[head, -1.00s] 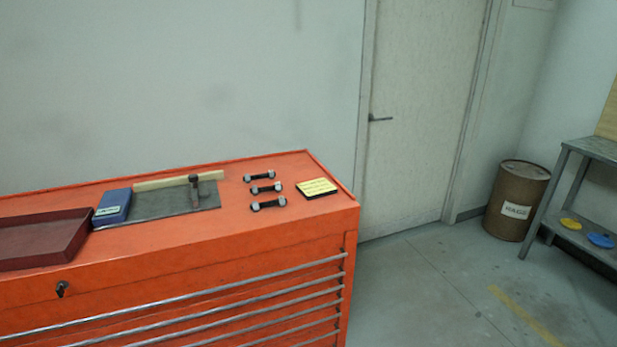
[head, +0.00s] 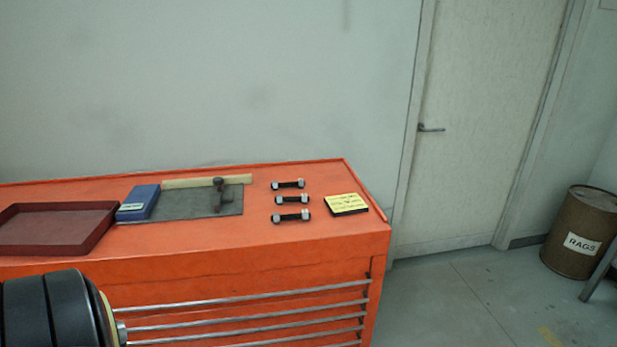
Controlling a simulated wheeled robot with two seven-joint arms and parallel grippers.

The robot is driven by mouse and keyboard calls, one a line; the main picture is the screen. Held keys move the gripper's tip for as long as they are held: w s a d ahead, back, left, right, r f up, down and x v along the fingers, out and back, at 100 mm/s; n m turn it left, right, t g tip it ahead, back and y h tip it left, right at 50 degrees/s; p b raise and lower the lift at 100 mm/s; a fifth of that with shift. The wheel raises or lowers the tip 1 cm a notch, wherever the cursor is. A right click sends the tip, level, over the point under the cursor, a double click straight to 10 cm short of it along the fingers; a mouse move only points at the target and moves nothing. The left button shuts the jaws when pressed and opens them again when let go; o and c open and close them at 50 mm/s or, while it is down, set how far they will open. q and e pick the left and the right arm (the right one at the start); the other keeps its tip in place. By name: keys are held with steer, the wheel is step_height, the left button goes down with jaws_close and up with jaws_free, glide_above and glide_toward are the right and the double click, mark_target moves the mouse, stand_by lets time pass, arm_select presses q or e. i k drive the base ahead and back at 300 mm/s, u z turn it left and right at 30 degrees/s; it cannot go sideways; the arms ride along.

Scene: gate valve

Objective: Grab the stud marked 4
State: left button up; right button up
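Three dark studs with grey nuts at their ends lie in a column on the orange cabinet top: a back stud (head: 288,184), a middle stud (head: 292,199) and a front stud (head: 291,216). Any number marks on them are too small to read. A black, rounded part of my own body shows at the lower left of the head view, apart from the studs. Neither gripper's fingers are in view.
The orange cabinet (head: 220,258) also carries a dark red tray (head: 55,250), a blue box (head: 138,203), a grey mat (head: 170,207) with a hammer-like tool (head: 218,194), and a yellow note pad (head: 346,204). A rag drum (head: 580,235) stands right on open floor.

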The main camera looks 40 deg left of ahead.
mark_target(300, 183)
steer(key=i, duration=2.85)
steer(key=u, duration=4.65)
